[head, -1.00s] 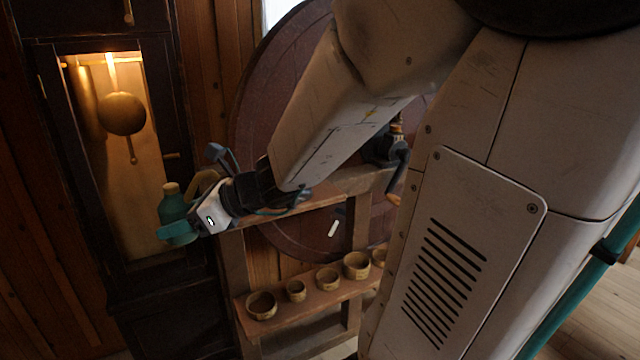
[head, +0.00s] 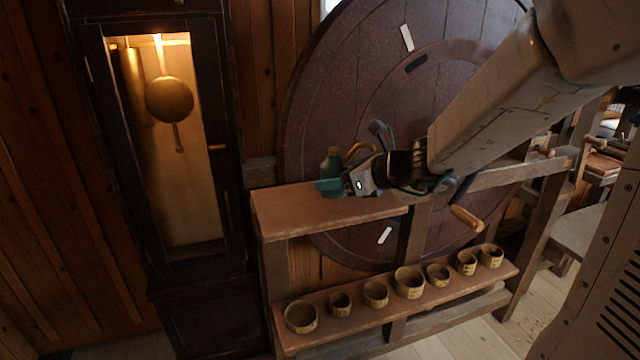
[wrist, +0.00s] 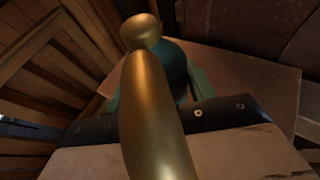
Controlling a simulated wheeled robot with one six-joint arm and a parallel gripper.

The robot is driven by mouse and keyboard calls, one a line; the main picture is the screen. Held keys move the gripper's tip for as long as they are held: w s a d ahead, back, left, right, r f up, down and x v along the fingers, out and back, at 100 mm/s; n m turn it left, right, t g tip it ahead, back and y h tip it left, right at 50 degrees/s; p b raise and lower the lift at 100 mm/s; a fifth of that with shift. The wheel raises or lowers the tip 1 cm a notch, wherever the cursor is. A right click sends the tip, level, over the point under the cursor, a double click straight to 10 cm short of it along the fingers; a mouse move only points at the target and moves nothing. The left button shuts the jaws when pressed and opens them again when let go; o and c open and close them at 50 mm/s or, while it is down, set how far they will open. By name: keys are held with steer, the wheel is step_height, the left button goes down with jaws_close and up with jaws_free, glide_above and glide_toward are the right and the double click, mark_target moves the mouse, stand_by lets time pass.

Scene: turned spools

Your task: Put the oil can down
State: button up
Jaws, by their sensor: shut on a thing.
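The oil can (head: 331,163) is a small green can with a brass cap and a curved brass spout. My gripper (head: 331,186) is shut on it and holds it upright over the left part of the wooden shelf top (head: 300,215). In the wrist view the brass spout and cap stand large in front of the dark green oil can body (wrist: 174,68), with the shelf top (wrist: 240,80) behind. The can's base is partly hidden by the gripper; I cannot tell whether it touches the shelf.
A large dark round wooden wheel (head: 340,90) stands right behind the shelf. A lower shelf (head: 320,328) holds several small wooden bowls. A tall dark clock case (head: 235,120) with a brass pendulum (head: 169,100) stands to the left. The shelf top's front left is bare.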

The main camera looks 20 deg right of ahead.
glide_above(318, 197)
steer(key=shift+f, duration=2.1)
steer(key=shift+f, duration=0.15)
steer(key=o, duration=1)
steer(key=shift+c, duration=0.2)
